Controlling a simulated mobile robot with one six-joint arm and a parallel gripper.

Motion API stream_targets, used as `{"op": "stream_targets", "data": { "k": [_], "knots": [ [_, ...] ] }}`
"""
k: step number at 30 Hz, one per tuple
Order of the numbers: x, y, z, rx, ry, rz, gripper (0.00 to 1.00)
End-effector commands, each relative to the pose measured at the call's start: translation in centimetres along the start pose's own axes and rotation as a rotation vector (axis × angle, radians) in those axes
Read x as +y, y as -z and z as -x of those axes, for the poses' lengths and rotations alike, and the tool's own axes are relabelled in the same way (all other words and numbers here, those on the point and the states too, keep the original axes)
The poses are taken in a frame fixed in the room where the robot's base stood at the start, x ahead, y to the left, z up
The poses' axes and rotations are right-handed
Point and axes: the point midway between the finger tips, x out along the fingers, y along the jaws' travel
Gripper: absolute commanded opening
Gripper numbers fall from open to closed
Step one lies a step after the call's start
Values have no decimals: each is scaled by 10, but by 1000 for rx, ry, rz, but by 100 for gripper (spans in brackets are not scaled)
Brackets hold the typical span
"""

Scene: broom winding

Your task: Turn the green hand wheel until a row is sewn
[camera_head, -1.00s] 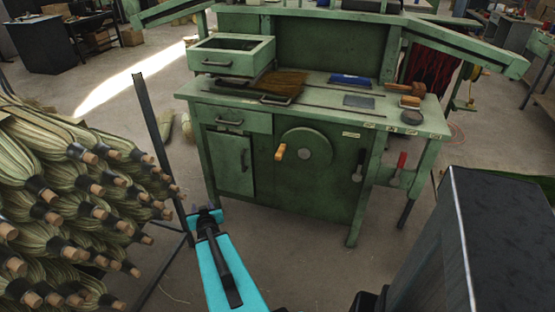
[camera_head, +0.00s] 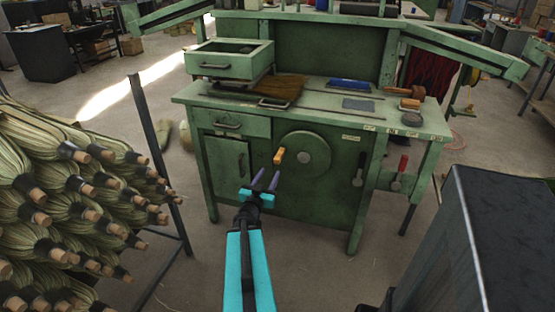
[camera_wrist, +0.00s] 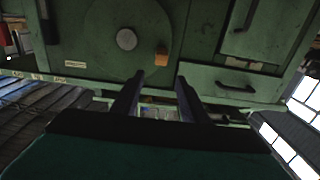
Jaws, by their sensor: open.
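The green hand wheel (camera_head: 318,160) is a round disc on the front of the green workbench. A light hub sits at its middle, and an orange-yellow handle (camera_head: 279,156) stands out at its left side. In the wrist view the wheel (camera_wrist: 103,52) appears upside down, with the handle (camera_wrist: 161,58) just beyond my fingers. My gripper (camera_head: 266,181) is open and empty, in front of and slightly below the handle in the head view. Its two purple-grey fingers are spread apart. I see no contact with the handle.
A rack of broom bundles (camera_head: 75,205) with wooden ends fills the left, with a dark metal post (camera_head: 158,160) beside it. A dark box-like block (camera_head: 485,235) stands at the lower right. Straw (camera_head: 275,87) lies on the bench top (camera_head: 330,111). A red-handled lever (camera_head: 402,165) is at the right.

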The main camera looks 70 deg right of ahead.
Motion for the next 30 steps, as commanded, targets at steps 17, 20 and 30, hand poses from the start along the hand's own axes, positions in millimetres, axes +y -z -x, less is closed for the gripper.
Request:
{"op": "stream_targets", "data": {
  "k": [17, 20, 30],
  "knots": [
    [-1, -1, -35, 0, 1, -1, 41],
    [-1, 0, -45, 0, 1, 0, 41],
    [-1, -1, -77, -1, 1, 0, 41]
  ]
}}
